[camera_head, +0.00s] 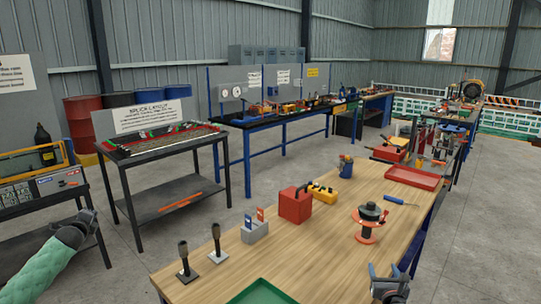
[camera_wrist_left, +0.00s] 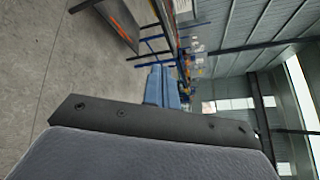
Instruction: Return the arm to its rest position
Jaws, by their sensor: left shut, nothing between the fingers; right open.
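My left arm, in a green padded sleeve, comes in at the lower left of the head view, beside the dark stand there. My left gripper (camera_wrist_left: 162,88) shows in the left wrist view, its blue-grey fingers together with nothing between them. It points over open floor, with no object touching it. My right gripper (camera_head: 390,284) is at the bottom right of the head view, by the near right edge of the wooden workbench (camera_head: 340,250). It is open and empty, partly cut off by the picture's edge.
On the workbench are a red box (camera_head: 295,205), a yellow tool (camera_head: 322,192), a red-and-black spool (camera_head: 370,218), a green tray (camera_head: 262,292) and a red tray (camera_head: 412,177). A dark table (camera_head: 165,146) stands left. Grey floor (camera_head: 160,250) between them is clear.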

